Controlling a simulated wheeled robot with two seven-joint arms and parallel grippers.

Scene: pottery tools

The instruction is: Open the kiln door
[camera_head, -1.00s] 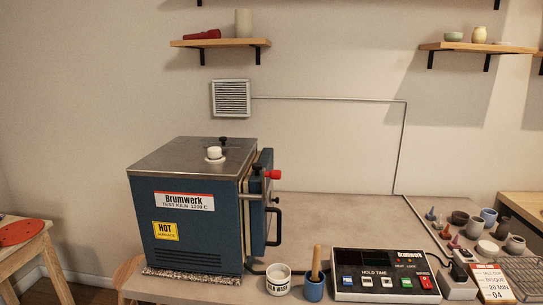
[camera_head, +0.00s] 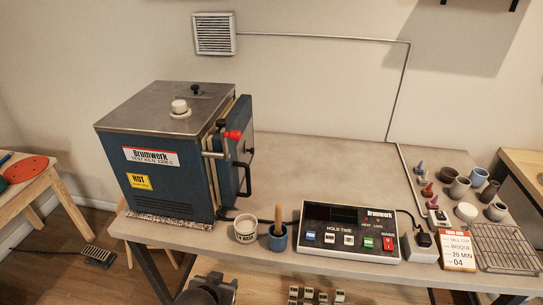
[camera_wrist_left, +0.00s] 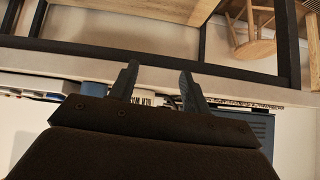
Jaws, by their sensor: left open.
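The blue kiln (camera_head: 165,165) with a grey metal top stands on the left of the table. Its door (camera_head: 239,115) is on the right side, against the body, with a pale strip between them. The door has a black bar handle (camera_head: 247,181) and a latch with a red knob (camera_head: 233,135). My left gripper (camera_head: 208,291) shows at the bottom edge, in front of the table and below its top, away from the kiln. In the left wrist view its two fingers (camera_wrist_left: 160,75) are apart and empty. My right gripper is not in view.
A white jar (camera_head: 246,229), a blue cup (camera_head: 278,238) with a wooden tool and the controller (camera_head: 347,232) stand along the table's front edge. Small pots and a wire rack (camera_head: 508,248) are at the right. The tabletop right of the door is clear.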

